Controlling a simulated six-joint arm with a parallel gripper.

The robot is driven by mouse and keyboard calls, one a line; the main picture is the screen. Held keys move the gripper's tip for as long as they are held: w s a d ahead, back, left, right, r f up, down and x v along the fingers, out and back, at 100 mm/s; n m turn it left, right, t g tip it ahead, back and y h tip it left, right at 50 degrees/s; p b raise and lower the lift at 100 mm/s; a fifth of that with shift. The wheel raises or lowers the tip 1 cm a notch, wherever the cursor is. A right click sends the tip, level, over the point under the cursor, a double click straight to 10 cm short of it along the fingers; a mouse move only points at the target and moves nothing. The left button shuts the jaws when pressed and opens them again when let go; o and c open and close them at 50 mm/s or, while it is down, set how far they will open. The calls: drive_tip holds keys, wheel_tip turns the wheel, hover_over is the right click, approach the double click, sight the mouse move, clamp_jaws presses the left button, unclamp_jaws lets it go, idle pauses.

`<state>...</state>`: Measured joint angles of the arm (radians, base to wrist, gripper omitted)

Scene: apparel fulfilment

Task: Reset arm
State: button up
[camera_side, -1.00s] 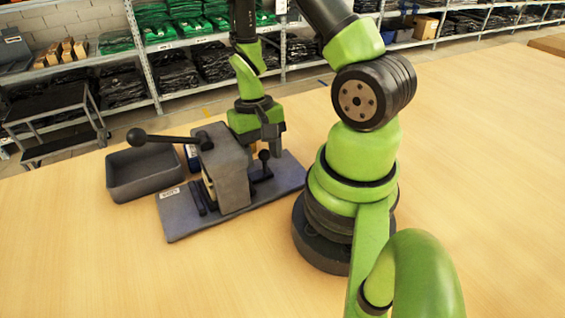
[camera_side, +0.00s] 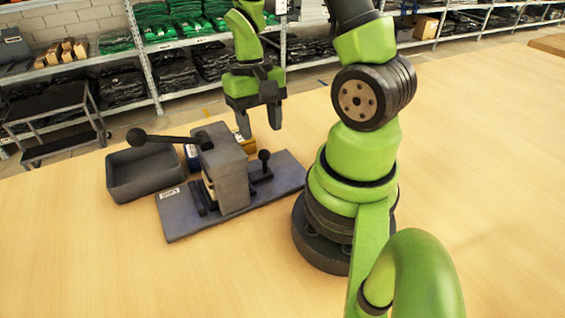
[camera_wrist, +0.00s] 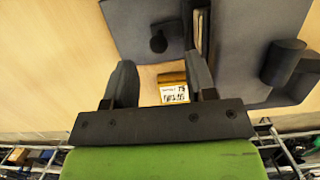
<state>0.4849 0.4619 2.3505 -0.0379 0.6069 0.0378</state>
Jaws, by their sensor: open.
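My gripper (camera_side: 259,132) is raised above the table behind the grey press-like machine, its two dark fingers apart and pointing down. In the wrist view my gripper (camera_wrist: 163,82) is open. A small yellow box with a white printed label (camera_wrist: 174,92) shows between and beyond the fingers; its yellow part also shows in the side view (camera_side: 243,124), behind the machine. I see nothing held. The machine (camera_side: 228,170) has a long lever with a ball end to the left and stands on a grey base plate (camera_side: 180,223).
A dark open bin (camera_side: 145,185) stands left of the machine; a small blue-and-white item (camera_side: 192,157) is partly hidden beside it. The wooden table (camera_side: 110,260) is clear in front and to the right. Shelves with dark and green packets (camera_side: 120,85) stand beyond the table.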

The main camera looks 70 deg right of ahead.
drive_tip(key=shift+r, duration=0.15)
idle(0.3)
drive_tip(key=s+a+r+n+t, duration=0.1)
drive_tip(key=a+r+t, duration=0.3)
drive_tip(key=r, duration=0.5)
drive_tip(key=s+a+r+n+t, duration=0.2)
drive_tip(key=a+r+n+t, duration=0.2)
drive_tip(key=a+r, duration=0.3)
wheel_tip(320, 180, up, 2)
drive_tip(key=shift+s+r+t, duration=0.15)
drive_tip(key=shift+r+t, duration=0.1)
drive_tip(key=shift+t, duration=0.15)
